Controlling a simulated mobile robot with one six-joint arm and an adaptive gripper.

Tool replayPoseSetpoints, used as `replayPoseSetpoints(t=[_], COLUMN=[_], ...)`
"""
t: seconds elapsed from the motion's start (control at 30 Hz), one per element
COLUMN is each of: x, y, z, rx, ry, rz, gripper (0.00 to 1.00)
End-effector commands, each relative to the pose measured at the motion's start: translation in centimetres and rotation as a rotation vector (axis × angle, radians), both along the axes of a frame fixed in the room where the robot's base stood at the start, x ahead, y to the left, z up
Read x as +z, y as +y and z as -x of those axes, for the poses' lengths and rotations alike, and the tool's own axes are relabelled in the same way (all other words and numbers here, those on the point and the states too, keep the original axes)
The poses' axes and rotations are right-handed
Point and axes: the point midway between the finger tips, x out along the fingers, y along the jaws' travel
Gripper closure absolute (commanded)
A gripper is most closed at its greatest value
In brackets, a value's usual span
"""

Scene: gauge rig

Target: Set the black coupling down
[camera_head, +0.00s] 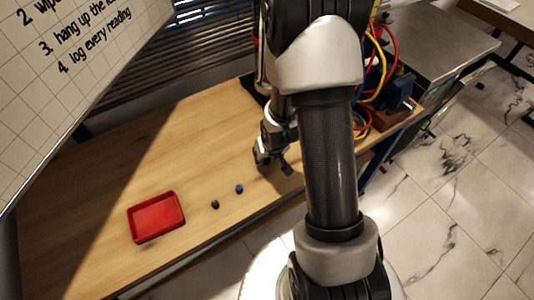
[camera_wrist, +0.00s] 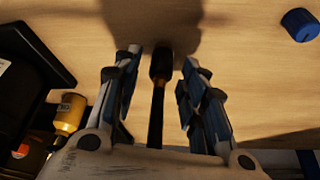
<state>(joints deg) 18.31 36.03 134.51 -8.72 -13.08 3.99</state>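My gripper (camera_head: 272,164) is low over the wooden bench, with its fingers spread. In the wrist view my gripper (camera_wrist: 161,62) also shows apart fingers. Between them is a slim dark piece with a black end (camera_wrist: 161,62) and a brass-coloured band; gaps show on both sides, so neither finger touches it. I cannot tell whether it lies on the bench or is joined to something. A small black piece, apparently the black coupling (camera_head: 215,204), stands on the bench left of a small blue piece (camera_head: 239,188). The blue piece is at upper right in the wrist view (camera_wrist: 300,25).
A red tray (camera_head: 156,217) is on the bench at left, past the small pieces. A yellow-and-black item (camera_wrist: 69,115) and a black block (camera_wrist: 35,70) are left of my gripper in the wrist view. Coloured hoses (camera_head: 378,65) are at right. Bare bench lies around the small pieces.

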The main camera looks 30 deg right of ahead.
Motion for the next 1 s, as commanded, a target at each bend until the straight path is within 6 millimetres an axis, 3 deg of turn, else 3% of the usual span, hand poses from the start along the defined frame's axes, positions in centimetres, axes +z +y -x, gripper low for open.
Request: replayPoseSetpoints(t=[0.03, 0.3, 0.73, 0.87, 1.0], x=[1.7, 7.4, 12.6, 17.2, 23.2], y=[0.1, 0.6, 1.3, 2.3, 4.5], z=[0.4, 2.7, 4.1, 4.4, 6.4], rx=[0.000, 0.000, 0.009, 0.032, 0.065], ry=[-0.005, -0.003, -0.006, -0.013, -0.016], rz=[0.002, 0.002, 0.017, 0.048, 0.068], gripper=[0.61, 0.61, 0.61, 0.61, 0.61])
